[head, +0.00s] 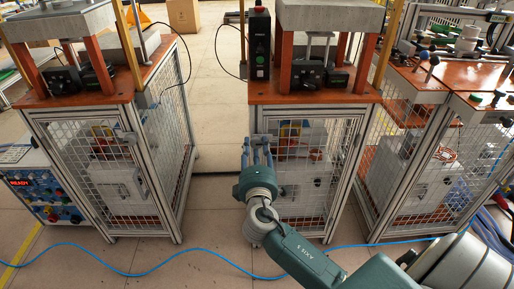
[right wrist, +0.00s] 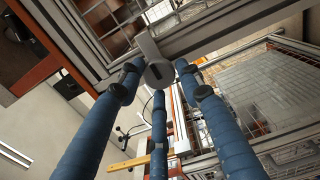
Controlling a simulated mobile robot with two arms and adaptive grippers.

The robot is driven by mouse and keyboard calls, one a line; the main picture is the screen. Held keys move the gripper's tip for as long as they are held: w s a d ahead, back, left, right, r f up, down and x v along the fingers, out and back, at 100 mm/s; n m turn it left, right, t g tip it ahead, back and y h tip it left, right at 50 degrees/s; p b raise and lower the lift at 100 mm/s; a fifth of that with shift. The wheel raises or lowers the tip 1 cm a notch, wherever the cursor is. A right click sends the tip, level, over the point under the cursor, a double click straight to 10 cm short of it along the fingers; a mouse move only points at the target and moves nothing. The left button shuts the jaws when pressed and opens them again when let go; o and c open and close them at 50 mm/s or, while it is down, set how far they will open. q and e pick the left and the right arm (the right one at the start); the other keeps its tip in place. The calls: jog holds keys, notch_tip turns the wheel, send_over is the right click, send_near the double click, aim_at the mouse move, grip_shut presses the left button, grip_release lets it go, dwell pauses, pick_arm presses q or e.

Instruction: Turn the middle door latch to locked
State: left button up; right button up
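The middle cabinet's mesh door (head: 312,190) is closed in the head view. My right gripper (head: 258,155) is at this door's upper left corner, with its fingers pointing at the frame. In the right wrist view the door latch (right wrist: 158,74) is a grey round knob with a flat handle reaching up and left across the frame. My right gripper (right wrist: 158,84) has three blue fingers spread apart, with the tips around the knob; I cannot tell whether any finger touches it. In the head view the gripper mostly hides the latch. My left gripper is not in view.
Similar mesh cabinets stand at left (head: 100,165) and right (head: 410,165). A control box (head: 259,45) with a green button is on the middle cabinet's orange top. A blue cable (head: 150,262) lies on the floor. The aisle between the left and middle cabinets is clear.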

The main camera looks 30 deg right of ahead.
jog(key=shift+o, duration=1.4)
jog(key=shift+w+a, duration=0.15)
jog(key=shift+a, duration=0.25)
jog(key=shift+d, duration=0.1)
jog(key=shift+s+f, duration=0.1)
jog(key=shift+s, duration=0.1)
jog(key=v, duration=1.1)
jog(key=shift+s+a, duration=0.2)
jog(key=shift+s, duration=0.1)
